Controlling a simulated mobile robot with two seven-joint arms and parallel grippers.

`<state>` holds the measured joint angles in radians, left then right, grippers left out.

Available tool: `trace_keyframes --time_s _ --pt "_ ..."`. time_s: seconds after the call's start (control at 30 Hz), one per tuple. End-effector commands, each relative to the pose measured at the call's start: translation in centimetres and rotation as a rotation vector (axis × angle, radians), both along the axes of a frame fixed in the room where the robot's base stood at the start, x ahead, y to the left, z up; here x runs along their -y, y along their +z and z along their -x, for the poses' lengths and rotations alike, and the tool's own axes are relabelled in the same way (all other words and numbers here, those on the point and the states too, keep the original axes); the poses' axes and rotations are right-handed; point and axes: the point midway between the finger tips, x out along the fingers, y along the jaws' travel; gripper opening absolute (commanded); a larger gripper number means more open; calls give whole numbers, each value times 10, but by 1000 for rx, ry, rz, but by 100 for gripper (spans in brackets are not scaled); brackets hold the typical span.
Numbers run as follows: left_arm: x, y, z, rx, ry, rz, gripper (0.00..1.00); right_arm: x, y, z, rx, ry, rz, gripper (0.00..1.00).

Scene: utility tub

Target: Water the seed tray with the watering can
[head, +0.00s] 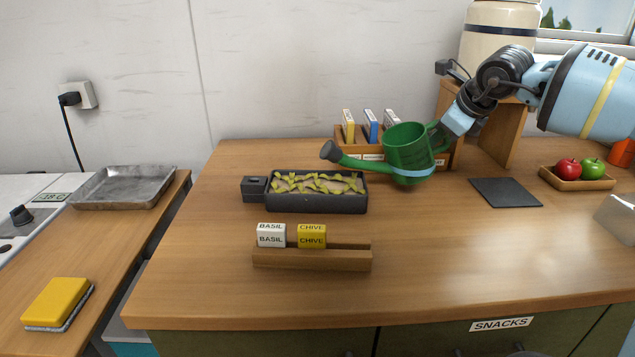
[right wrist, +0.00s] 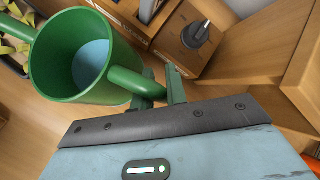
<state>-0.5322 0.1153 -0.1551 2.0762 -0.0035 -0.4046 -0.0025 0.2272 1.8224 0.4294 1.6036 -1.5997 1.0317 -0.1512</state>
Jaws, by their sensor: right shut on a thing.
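The green watering can (head: 407,152) is in the head view, right of the seed tray, with its long spout pointing left. Its dark rose is over the back right part of the tray, apart from it. The can looks nearly upright, tilted slightly. My right gripper (head: 441,130) is shut on its handle. The right wrist view shows the can (right wrist: 52,75) with light blue water inside, and the gripper (right wrist: 163,88) at the handle. The dark seed tray (head: 320,204) holds yellow-green seedlings (head: 318,184). No water stream shows. My left gripper is not in view.
A wooden rack (head: 312,260) with basil and chive packets stands in front of the tray. A packet box (head: 372,151) and wooden shelf (head: 508,135) are behind the can. A dark mat (head: 505,192) and fruit tray (head: 577,184) lie right. The counter's front left is clear.

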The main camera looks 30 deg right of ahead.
Motion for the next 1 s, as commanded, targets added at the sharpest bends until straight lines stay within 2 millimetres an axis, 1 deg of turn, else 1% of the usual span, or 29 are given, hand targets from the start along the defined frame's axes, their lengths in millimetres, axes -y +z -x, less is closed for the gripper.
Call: trace_keyframes --time_s 0.03,0.1,0.37,0.63,1.0 --pt "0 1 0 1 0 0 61 -1 4 0 4 1 4 0" --pt "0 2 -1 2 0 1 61 -1 6 0 2 1 7 0" --pt "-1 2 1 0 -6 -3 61 -1 7 0 -5 0 20 0" --pt "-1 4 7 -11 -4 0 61 -2 12 -1 -10 1 37 0" --pt "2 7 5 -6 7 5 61 -3 18 -1 -17 1 58 0"
